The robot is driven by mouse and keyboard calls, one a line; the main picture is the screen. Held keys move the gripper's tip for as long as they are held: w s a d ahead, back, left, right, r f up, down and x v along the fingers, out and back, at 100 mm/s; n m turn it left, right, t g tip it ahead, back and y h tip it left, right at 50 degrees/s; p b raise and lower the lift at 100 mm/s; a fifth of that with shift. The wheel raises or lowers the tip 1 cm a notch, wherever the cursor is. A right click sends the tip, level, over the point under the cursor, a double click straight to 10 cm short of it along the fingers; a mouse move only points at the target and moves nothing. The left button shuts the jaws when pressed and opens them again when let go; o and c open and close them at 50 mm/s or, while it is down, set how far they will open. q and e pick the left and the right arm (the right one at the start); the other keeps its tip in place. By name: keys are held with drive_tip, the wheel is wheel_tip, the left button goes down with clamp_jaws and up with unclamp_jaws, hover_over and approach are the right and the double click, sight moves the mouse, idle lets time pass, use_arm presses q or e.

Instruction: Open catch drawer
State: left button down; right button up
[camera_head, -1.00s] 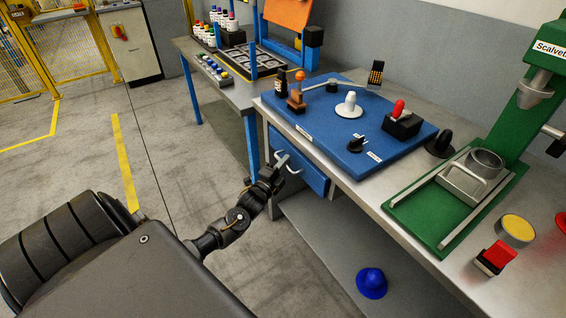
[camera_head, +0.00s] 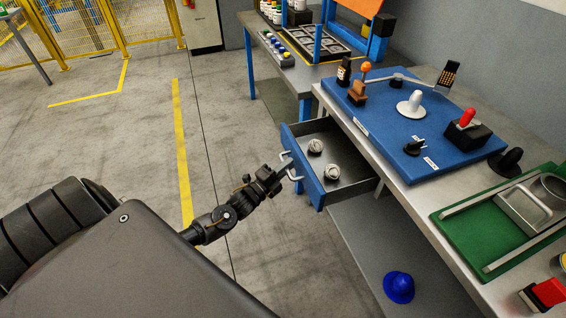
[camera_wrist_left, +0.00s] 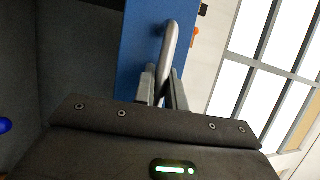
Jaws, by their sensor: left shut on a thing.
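The catch drawer (camera_head: 303,175) has a blue front and stands pulled out from under the workbench. Two round metallic parts (camera_head: 331,172) lie inside it. Its pale bar handle (camera_head: 292,166) is on the front face. My left gripper (camera_head: 284,170) is at this handle, and its fingers are shut on it. In the left wrist view the handle (camera_wrist_left: 169,45) runs between the two fingers (camera_wrist_left: 161,88), with the blue drawer front (camera_wrist_left: 138,50) beside it. My right gripper is not in view.
The workbench (camera_head: 388,172) carries a blue board (camera_head: 385,125) with several controls and a green fixture (camera_head: 475,235). A blue hard hat (camera_head: 399,287) lies on the lower shelf (camera_head: 360,240). Open floor (camera_head: 130,140) lies left of the drawer.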

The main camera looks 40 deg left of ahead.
use_arm(q)
drive_tip(key=shift+s+a, duration=0.1)
drive_tip(key=shift+s, duration=0.1)
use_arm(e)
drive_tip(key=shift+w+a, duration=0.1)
use_arm(q)
drive_tip(key=c, duration=1.6)
unclamp_jaws()
drive_tip(key=shift+o, duration=0.7)
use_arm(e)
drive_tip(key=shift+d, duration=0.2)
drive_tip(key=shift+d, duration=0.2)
use_arm(q)
drive_tip(key=b+v, duration=0.1)
drive_tip(key=v, duration=0.9)
drive_tip(key=shift+s+b, duration=0.3)
drive_tip(key=shift+s, duration=0.1)
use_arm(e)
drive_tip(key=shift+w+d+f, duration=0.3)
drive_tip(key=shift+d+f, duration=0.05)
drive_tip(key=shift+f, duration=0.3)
use_arm(q)
drive_tip(key=shift+a, duration=0.1)
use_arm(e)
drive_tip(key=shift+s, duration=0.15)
use_arm(q)
drive_tip(key=shift+f, duration=0.1)
